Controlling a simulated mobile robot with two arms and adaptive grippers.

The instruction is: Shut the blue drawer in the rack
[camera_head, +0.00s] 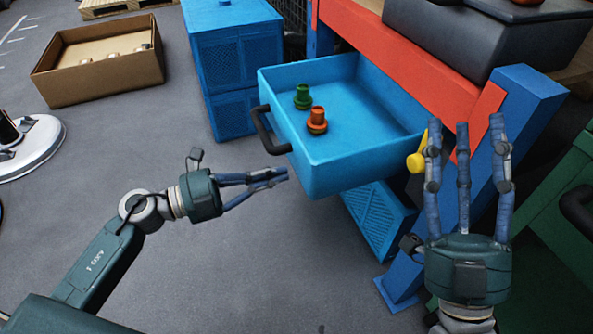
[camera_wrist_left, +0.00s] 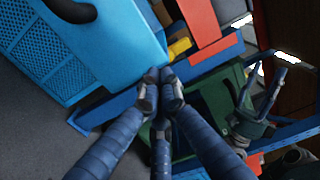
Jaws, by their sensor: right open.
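The blue drawer (camera_head: 330,172) stands pulled out of the rack (camera_head: 400,60), with its black handle (camera_head: 268,130) on the front face. A green piece (camera_head: 303,97) and an orange piece (camera_head: 317,121) stand inside it. My left gripper (camera_head: 284,175) is shut and empty, just in front of the drawer's lower front, below the handle. Any contact is unclear. In the left wrist view its fingertips (camera_wrist_left: 160,90) meet beside blue surfaces. My right gripper (camera_head: 464,128) is open and empty, fingers spread, to the right of the drawer and in front of the rack's blue post.
Blue crates (camera_head: 238,65) stand behind the drawer to the left. Another blue crate (camera_head: 378,222) sits below the drawer. A cardboard box (camera_head: 100,75) lies on the floor at far left. A yellow part (camera_head: 416,162) is beside my right fingers. Grey floor is free in front.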

